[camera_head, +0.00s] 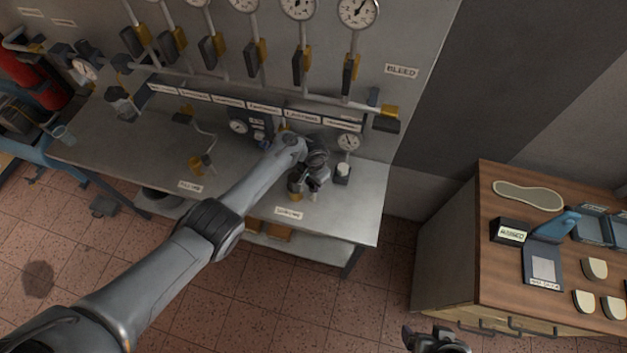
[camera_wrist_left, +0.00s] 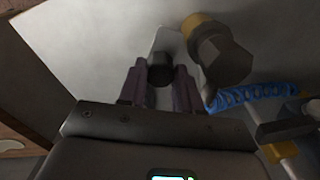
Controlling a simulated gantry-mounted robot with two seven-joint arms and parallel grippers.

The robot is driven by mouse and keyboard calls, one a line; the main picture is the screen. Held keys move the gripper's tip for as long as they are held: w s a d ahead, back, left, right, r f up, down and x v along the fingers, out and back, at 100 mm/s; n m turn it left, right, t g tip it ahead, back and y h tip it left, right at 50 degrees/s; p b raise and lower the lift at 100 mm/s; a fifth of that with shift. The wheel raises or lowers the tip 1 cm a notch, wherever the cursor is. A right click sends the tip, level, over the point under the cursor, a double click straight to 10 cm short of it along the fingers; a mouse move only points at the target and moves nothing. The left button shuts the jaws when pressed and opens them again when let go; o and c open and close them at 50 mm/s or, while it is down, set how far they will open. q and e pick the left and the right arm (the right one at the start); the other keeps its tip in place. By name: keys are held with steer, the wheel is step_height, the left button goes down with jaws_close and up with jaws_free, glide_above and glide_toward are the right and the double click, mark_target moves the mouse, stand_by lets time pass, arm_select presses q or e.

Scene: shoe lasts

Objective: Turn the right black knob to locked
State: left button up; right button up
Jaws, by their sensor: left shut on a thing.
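My left arm reaches across the steel bench, and its gripper (camera_head: 312,188) is low over the right part of the bench top, near a brass-coloured fitting. In the left wrist view the left gripper (camera_wrist_left: 160,84) has a finger on each side of a small black knob (camera_wrist_left: 160,68) and is shut on it. The knob sits on a pale plate. I cannot tell which way the knob is turned. In the head view the gripper hides it. My right gripper (camera_head: 435,340) is at the bottom edge, partly cut off, away from the bench; its jaws are unclear.
A dark hexagonal fitting with a brass collar (camera_wrist_left: 218,50) stands close right of the knob, with a blue coiled hose (camera_wrist_left: 252,96) nearby. A wooden cabinet (camera_head: 455,250) stands farther right.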

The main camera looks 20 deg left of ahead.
arm_select(q)
steer(key=m, duration=0.2)
steer(key=shift+m, duration=0.4)
steer(key=m, duration=0.2)
steer(key=shift+m, duration=0.4)
steer(key=m, duration=0.5)
steer(key=shift+b, duration=0.4)
steer(key=shift+m, duration=0.3)
steer(key=o, duration=0.8)
steer(key=shift+c, duration=0.2)
steer(key=shift+r, duration=0.1)
